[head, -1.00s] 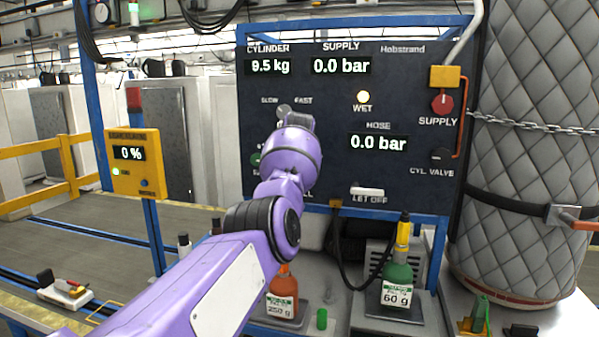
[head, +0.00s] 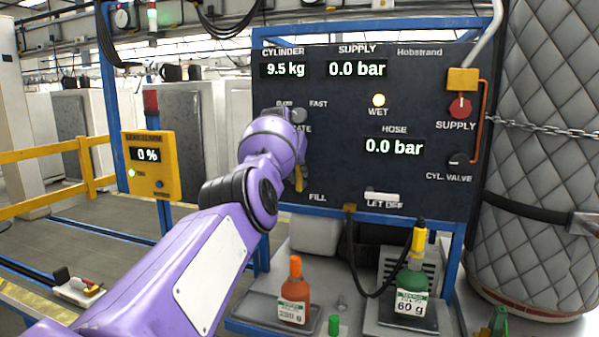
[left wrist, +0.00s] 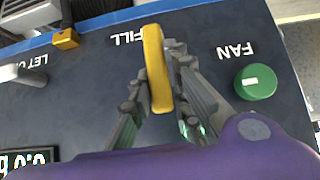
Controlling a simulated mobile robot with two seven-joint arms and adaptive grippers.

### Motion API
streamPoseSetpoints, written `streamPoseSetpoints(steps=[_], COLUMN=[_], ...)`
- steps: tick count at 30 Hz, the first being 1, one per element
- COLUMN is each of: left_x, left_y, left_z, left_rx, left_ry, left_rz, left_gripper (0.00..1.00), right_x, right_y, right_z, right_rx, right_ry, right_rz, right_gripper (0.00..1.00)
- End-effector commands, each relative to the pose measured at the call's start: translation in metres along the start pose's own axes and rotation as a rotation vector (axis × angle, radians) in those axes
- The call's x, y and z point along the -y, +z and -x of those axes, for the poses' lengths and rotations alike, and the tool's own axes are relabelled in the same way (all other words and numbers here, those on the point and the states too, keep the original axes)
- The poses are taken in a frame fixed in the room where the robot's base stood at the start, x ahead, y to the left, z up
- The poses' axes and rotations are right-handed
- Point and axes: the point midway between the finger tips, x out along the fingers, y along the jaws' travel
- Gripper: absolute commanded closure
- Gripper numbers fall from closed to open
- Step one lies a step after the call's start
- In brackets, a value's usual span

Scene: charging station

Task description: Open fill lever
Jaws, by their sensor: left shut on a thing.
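The fill lever (left wrist: 157,68) is a yellow handle on the dark control panel (head: 340,180), beside the word FILL. In the left wrist view it stands between the grey fingers of my left gripper (left wrist: 160,92), which is shut on it. In the head view only a small yellow piece of the lever (head: 299,180) shows beside my purple wrist, and the wrist hides the fingers. The panel reads 9.5 kg for the cylinder and 0.0 bar for supply and hose. My right gripper is in neither view.
A green FAN knob (left wrist: 256,82) is on one side of the lever, and the white LET OFF handle (head: 382,197) on the other. Below the panel stand an orange bottle (head: 295,292) and a green bottle (head: 411,283). A yellow box (head: 151,164) reads 0 %.

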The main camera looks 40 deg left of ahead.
Motion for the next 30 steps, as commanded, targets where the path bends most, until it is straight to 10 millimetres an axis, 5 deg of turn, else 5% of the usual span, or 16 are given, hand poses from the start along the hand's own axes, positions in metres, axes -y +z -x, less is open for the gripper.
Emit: streamPoseSetpoints(steps=[6, 7, 11, 30], left_x=[-0.001, -0.001, -0.001, 0.002], left_y=[0.000, 0.000, 0.000, -0.002], left_z=[0.000, 0.000, 0.000, 0.019], left_rx=[0.000, 0.000, -0.001, -0.003], left_ry=[0.004, 0.004, 0.003, -0.004], left_rz=[0.007, 0.007, 0.005, 0.002], left_gripper=[1.00, 0.82, 0.65, 0.64], right_x=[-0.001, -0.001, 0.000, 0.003], right_y=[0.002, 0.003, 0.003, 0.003], right_z=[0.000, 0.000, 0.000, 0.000], right_rx=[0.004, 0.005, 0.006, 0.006], right_ry=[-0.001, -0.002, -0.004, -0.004], right_rz=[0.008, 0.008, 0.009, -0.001], right_gripper=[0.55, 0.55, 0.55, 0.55])
